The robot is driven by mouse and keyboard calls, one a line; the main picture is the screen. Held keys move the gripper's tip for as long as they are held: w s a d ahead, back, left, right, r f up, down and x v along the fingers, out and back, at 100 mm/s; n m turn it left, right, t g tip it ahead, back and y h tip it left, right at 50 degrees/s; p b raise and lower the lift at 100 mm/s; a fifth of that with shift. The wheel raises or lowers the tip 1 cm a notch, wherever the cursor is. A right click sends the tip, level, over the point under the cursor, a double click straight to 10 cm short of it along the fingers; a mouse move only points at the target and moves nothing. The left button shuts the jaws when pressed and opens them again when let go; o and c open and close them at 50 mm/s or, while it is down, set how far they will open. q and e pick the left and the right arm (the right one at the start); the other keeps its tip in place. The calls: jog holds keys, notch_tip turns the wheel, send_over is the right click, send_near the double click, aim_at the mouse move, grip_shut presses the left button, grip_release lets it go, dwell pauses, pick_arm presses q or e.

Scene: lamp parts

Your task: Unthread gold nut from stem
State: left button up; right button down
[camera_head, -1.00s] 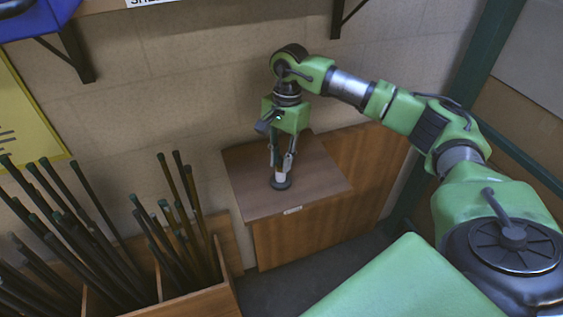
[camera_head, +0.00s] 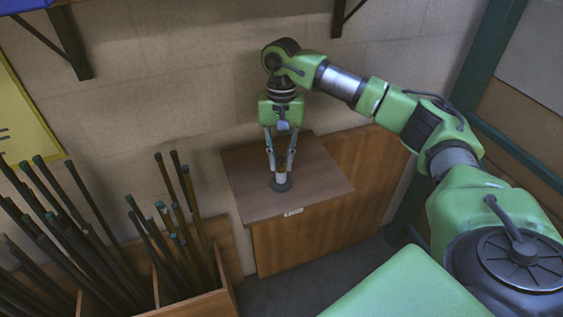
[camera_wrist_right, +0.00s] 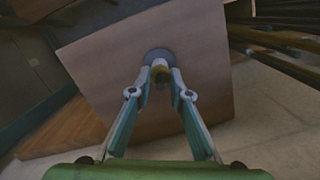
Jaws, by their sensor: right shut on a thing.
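A small lamp part with a round grey base (camera_head: 281,185) stands upright on the brown wooden cabinet top. In the right wrist view its base (camera_wrist_right: 160,55) lies beyond the fingertips, with a pale stem and a gold-coloured nut (camera_wrist_right: 160,73) between them. My right gripper (camera_head: 280,174) points straight down over the part. It is shut on the gold nut, and its fingertips show on both sides of it in the right wrist view (camera_wrist_right: 160,76). The nut's thread is too small to make out. My left gripper is not in view.
The wooden cabinet top (camera_head: 245,196) is otherwise bare and stands against the brick wall. A wooden bin (camera_head: 200,303) holding several upright dark rods (camera_head: 85,235) stands at the lower left. Shelf brackets (camera_head: 72,45) hang on the wall above.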

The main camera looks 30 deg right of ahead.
jog(key=shift+r+n, duration=0.1)
jog(key=shift+n, duration=0.2)
jog(key=n+b, duration=0.1)
jog(key=n, duration=0.3)
jog(key=shift+w+a+n+h+b, duration=0.1)
jog(key=shift+n+h+b, duration=0.2)
jog(key=shift+n+b, duration=0.1)
jog(key=shift+r+n, duration=0.1)
jog(key=shift+n, duration=0.9)
jog(key=shift+n+b, duration=0.35)
jog(key=shift+n, duration=1.05)
jog(key=c, duration=2)
grip_release()
jog(key=shift+h, duration=0.3)
